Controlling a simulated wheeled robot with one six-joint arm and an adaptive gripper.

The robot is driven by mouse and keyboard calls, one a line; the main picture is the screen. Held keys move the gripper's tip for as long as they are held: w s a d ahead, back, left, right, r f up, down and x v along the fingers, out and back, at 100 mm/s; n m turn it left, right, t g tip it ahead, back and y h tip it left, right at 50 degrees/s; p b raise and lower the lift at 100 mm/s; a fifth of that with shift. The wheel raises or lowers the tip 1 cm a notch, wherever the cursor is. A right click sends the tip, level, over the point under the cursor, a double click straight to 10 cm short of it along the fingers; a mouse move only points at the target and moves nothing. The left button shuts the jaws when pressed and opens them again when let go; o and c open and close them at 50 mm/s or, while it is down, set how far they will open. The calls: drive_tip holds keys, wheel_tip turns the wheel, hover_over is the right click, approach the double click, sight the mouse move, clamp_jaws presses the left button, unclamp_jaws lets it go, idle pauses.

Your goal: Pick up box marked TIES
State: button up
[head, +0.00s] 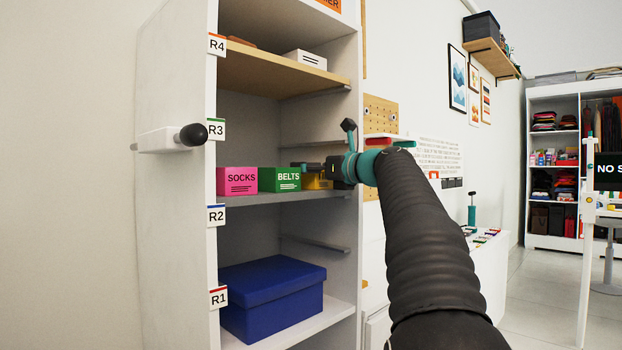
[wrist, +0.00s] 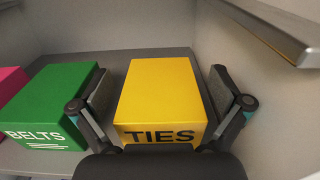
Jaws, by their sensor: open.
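The yellow box marked TIES (wrist: 160,95) sits on a grey shelf, in the middle of the wrist view. In the head view only a small part of the yellow box (head: 312,182) shows, mostly hidden behind my gripper (head: 312,168). In the wrist view my gripper (wrist: 160,112) is open, with one finger on each side of the yellow box. The left finger is in the gap between it and the green box marked BELTS (wrist: 55,100). The right finger is beside its right side. I cannot tell whether the fingers touch it.
A pink box marked SOCKS (head: 237,182) stands left of the green box. The shelf (head: 270,196) has a side wall close on the right. A ledge (wrist: 265,22) juts out above right in the wrist view. A blue box (head: 270,297) is on the lower shelf.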

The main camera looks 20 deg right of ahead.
drive_tip(key=c, duration=1.3)
drive_tip(key=shift+r, duration=0.15)
